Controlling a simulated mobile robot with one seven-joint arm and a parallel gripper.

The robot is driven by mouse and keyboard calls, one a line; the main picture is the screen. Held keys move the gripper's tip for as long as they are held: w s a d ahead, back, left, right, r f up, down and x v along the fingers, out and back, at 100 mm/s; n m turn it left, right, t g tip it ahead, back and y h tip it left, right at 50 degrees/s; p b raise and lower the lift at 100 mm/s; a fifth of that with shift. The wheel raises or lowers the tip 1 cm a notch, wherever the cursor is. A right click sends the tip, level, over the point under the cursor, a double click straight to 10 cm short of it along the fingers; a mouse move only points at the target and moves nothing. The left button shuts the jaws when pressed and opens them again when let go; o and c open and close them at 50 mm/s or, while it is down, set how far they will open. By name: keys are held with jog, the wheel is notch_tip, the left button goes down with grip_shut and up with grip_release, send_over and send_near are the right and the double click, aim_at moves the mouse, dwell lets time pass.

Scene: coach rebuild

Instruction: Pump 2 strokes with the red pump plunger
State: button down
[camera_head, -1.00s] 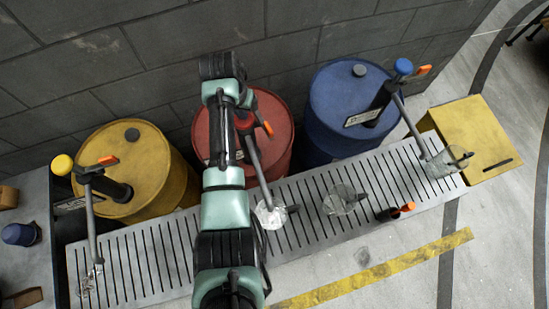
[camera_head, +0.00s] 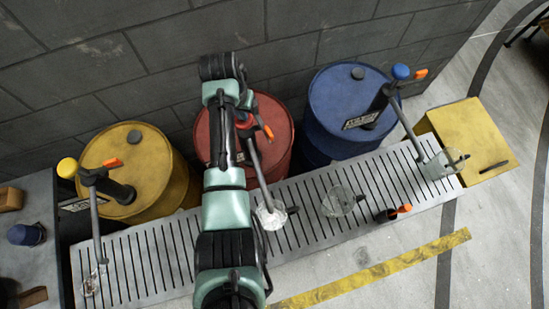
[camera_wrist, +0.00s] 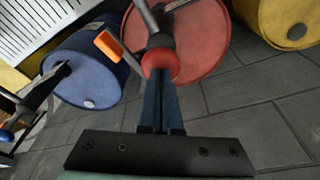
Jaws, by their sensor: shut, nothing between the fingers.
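The red drum (camera_head: 278,125) stands between the yellow and blue drums, partly hidden by my arm in the head view. Its pump has a grey spout running down to a clear container (camera_head: 271,215) on the grating, and an orange tab (camera_head: 268,132). In the wrist view the red plunger knob (camera_wrist: 160,65) sits in front of the red drum (camera_wrist: 205,40). My gripper (camera_wrist: 161,80) is shut and empty, with its fingertips at the knob; I cannot tell whether they touch it. In the head view my arm hides the fingertips.
The yellow drum (camera_head: 150,160) with a yellow knob (camera_head: 67,168) and the blue drum (camera_head: 340,95) with a blue knob (camera_head: 400,72) flank it. A slotted grating (camera_head: 310,200) with clear containers runs in front. A dark block wall (camera_head: 120,55) stands behind.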

jog(key=shift+r+p, duration=1.9)
jog(key=shift+r, duration=0.35)
notch_tip(320, 180, up, 6)
jog(key=p, duration=0.5)
jog(key=shift+p, duration=0.4)
